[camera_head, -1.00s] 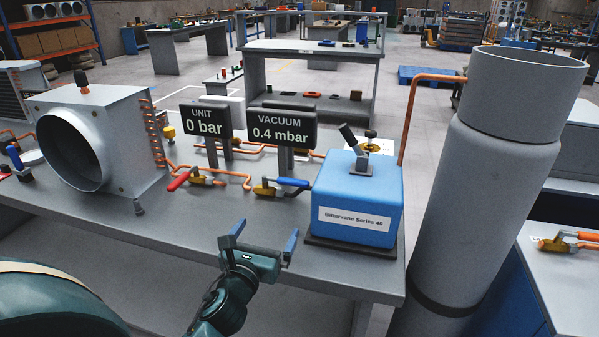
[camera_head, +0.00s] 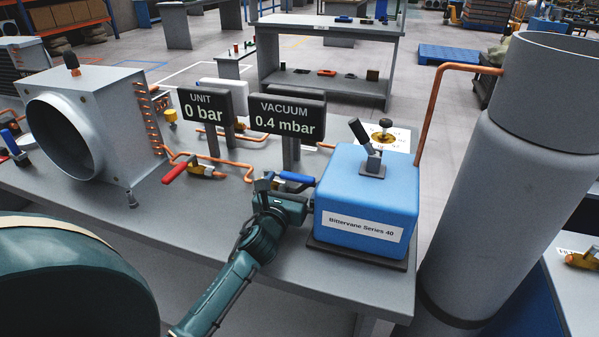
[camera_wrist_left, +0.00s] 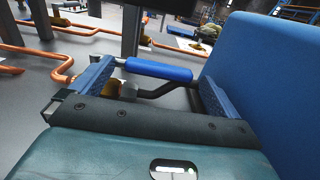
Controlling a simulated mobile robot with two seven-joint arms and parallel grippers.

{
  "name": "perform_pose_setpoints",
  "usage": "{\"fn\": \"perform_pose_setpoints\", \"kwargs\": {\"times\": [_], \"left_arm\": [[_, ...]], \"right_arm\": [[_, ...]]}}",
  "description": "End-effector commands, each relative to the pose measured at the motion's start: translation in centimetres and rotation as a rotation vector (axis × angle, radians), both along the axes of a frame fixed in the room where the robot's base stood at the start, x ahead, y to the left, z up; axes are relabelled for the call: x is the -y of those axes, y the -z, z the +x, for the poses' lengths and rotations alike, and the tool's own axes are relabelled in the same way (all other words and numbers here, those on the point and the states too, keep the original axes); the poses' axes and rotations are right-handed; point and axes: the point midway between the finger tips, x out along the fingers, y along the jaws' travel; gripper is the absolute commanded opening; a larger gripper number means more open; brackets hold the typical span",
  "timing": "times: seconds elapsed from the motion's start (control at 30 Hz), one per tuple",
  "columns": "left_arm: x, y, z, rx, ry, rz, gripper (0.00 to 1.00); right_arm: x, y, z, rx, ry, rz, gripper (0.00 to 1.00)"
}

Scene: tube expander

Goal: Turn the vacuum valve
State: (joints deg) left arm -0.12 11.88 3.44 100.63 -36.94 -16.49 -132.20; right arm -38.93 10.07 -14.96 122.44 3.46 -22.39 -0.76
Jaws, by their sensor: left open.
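The vacuum valve has a blue lever handle (camera_head: 297,178), which shows beside the blue pump box. In the left wrist view the blue handle (camera_wrist_left: 158,69) lies crosswise between the two fingers, with a bit of the brass valve body (camera_wrist_left: 110,88) near the left finger. My left gripper (camera_head: 287,192) is open around the valve, left of the pump; its fingers show in the left wrist view (camera_wrist_left: 150,88). I cannot tell whether either finger touches the handle. Most of the valve body is hidden behind the gripper in the head view. My right gripper is not in view.
The blue pump box (camera_head: 367,205) stands close on the right. The vacuum sign (camera_head: 287,117) reads 0.4 mbar and the unit sign (camera_head: 206,106) reads 0 bar. A red-handled valve (camera_head: 190,171) and copper pipes lie left. A tall grey cylinder (camera_head: 535,170) stands right.

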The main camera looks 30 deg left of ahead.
Motion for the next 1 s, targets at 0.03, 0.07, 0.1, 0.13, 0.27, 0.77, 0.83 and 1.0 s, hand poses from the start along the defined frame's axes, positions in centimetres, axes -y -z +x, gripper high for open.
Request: {"fn": "perform_pose_setpoints", "kwargs": {"times": [0.03, 0.07, 0.1, 0.13, 0.27, 0.77, 0.83, 1.0], "left_arm": [[-0.3, -0.1, 1.1, 0.002, -0.001, -0.003, 1.00], [-0.4, -0.1, 1.6, 0.002, -0.001, -0.001, 1.00], [-0.5, -0.1, 2.2, 0.002, -0.001, -0.001, 1.00], [-0.6, -0.1, 2.7, 0.003, 0.000, -0.002, 1.00], [-1.0, 0.0, 4.1, 0.000, -0.001, -0.001, 1.00], [-1.2, 0.0, 4.9, 0.000, 0.000, -0.001, 0.93], [-1.2, 0.0, 4.9, 0.000, 0.000, -0.001, 0.88], [-1.2, 0.0, 4.9, 0.000, 0.000, -0.001, 0.74]], "right_arm": [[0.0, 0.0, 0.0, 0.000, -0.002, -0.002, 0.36], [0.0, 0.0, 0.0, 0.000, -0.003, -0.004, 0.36], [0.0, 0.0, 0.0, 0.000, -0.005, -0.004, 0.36], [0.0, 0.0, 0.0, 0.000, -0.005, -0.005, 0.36], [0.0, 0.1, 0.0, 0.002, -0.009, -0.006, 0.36], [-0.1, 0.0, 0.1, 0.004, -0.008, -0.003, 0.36], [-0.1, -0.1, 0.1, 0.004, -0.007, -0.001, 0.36], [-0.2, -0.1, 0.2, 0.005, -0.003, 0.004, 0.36]]}}
